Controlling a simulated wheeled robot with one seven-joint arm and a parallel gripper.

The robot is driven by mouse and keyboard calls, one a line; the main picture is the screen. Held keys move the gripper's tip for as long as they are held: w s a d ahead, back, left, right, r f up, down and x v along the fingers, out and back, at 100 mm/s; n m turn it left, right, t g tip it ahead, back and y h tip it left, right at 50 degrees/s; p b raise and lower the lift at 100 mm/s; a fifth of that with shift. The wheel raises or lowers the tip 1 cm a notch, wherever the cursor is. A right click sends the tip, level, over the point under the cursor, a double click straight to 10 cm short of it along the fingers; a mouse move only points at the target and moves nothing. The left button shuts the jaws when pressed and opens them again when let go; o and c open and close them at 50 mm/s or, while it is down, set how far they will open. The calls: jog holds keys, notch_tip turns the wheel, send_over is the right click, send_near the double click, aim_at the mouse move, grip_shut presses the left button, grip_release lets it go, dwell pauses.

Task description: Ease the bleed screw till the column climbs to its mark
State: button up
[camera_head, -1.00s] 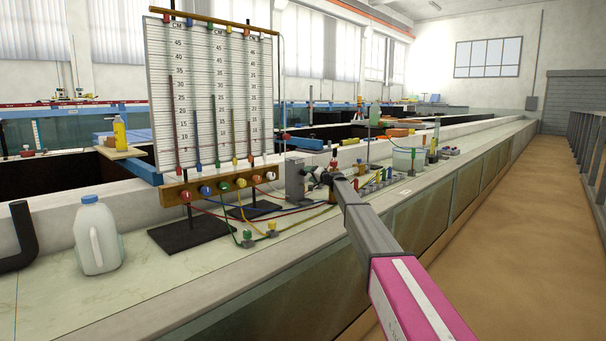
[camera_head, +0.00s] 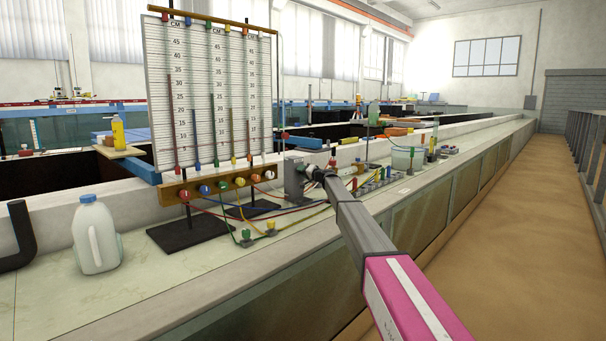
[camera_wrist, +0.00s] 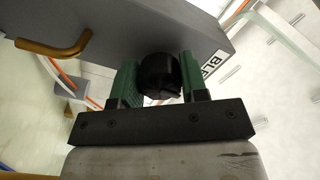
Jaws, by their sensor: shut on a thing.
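The manometer board (camera_head: 210,95) stands upright on the bench with a cm scale and several coloured columns of differing heights. Which column bears the mark cannot be told. A grey block (camera_head: 294,176) stands right of the board; in the wrist view this block (camera_wrist: 130,35) carries a label (camera_wrist: 213,62) partly reading "BLE". The bleed screw, a black round knob (camera_wrist: 158,74), projects from the block. My gripper (camera_wrist: 157,82) is shut on the knob, one green finger pad on each side. In the head view my gripper (camera_head: 318,174) reaches the block's right side, and the knob is hidden.
A brass elbow pipe (camera_wrist: 58,45) juts from the block. Coloured tubes (camera_head: 240,222) run over the bench below the board. A white jug (camera_head: 96,240) stands at left, and a clear tank (camera_head: 405,158) stands beyond my gripper.

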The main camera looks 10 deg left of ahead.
jog(key=n, duration=0.3)
jog(key=shift+n, duration=0.3)
jog(key=o, duration=0.9)
jog(key=shift+d, duration=0.1)
jog(key=v, duration=1)
jog(key=shift+s+d, duration=0.25)
jog(key=shift+s, duration=0.05)
